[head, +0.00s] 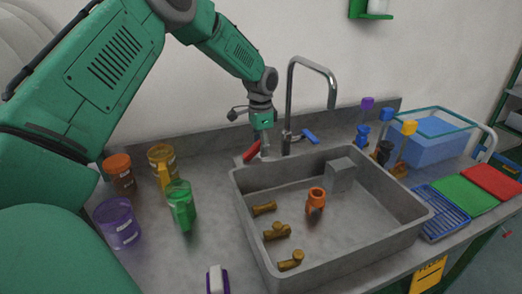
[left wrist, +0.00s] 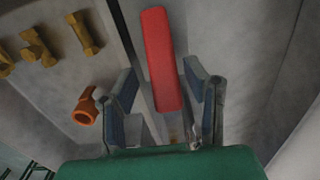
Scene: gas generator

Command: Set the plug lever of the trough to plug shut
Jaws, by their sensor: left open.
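The grey trough (head: 395,238) is set in the counter, with a tall metal tap (head: 289,95) behind it. A red lever (head: 251,152) lies left of the tap's base, and a blue lever (head: 310,136) lies to its right. No label shows which lever works the plug. My left gripper (head: 264,152) points down at the trough's back rim, beside the red lever. In the left wrist view its open fingers (left wrist: 163,80) stand either side of the red lever (left wrist: 158,45), with gaps visible. Whether the plug is shut cannot be seen. My right gripper is out of view.
Brown pipe fittings (head: 277,231) and an orange fitting (head: 316,198) lie in the trough. A green mug (head: 180,205) and other coloured containers stand left. Brushes, a blue tub (head: 435,145) and coloured mats (head: 465,194) are right. The wall is close behind.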

